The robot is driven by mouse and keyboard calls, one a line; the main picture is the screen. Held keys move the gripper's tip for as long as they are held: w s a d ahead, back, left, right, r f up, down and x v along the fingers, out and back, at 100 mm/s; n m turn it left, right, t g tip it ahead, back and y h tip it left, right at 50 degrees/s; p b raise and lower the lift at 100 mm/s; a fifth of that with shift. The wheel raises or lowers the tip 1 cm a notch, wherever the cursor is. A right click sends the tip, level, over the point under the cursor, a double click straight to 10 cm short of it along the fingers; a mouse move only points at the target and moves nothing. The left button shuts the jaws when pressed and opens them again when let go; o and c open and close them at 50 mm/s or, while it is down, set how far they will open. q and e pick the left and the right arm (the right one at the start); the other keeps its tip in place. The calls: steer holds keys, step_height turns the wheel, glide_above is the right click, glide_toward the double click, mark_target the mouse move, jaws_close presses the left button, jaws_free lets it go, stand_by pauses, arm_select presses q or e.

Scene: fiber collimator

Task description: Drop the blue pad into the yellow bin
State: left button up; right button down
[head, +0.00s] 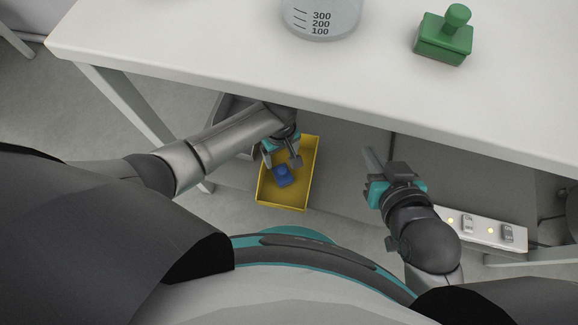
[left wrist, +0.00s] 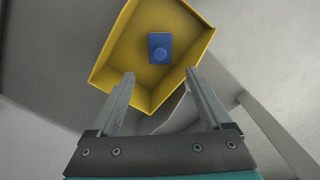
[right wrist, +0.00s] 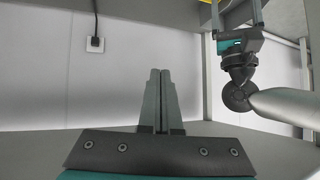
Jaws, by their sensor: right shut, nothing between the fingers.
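The yellow bin (head: 309,170) stands below the table's front edge in the head view; it also shows in the left wrist view (left wrist: 110,55). The blue pad (head: 284,178), a small block with a round knob, appears inside the bin's walls, and it shows near the bin floor in the left wrist view (left wrist: 160,46). My left gripper (head: 282,157) is over the bin with its fingers spread and empty, apart from the pad (left wrist: 160,73). My right gripper (head: 371,158) is shut and empty, to the right of the bin; its fingers touch each other in the right wrist view (right wrist: 160,72).
The white table (head: 200,45) overhangs behind the bin. On it stand a graduated beaker (head: 320,18) and a green knobbed block (head: 445,38). A white power strip (head: 480,229) with lit switches lies at the right. A grey container (head: 231,110) is behind my left arm.

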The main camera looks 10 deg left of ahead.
arm_select(q)
steer(key=shift+o, duration=1.1)
steer(key=shift+r, duration=0.1)
arm_select(e)
steer(key=shift+d, duration=0.1)
arm_select(q)
step_height(320, 180, up, 7)
steer(key=p, duration=0.5)
steer(key=shift+r+p, duration=0.15)
steer(key=shift+p, duration=0.15)
arm_select(e)
steer(key=s+d+f+g+h, duration=0.3)
steer(key=s+d+f+g, duration=0.1)
steer(key=s+d+g, duration=0.1)
steer(key=shift+d+f+m+g, duration=0.2)
steer(key=shift+d+m+g, duration=0.1)
steer(key=shift+d+g, duration=0.35)
arm_select(q)
steer(key=shift+s, duration=0.1)
arm_select(e)
steer(key=shift+s, duration=0.15)
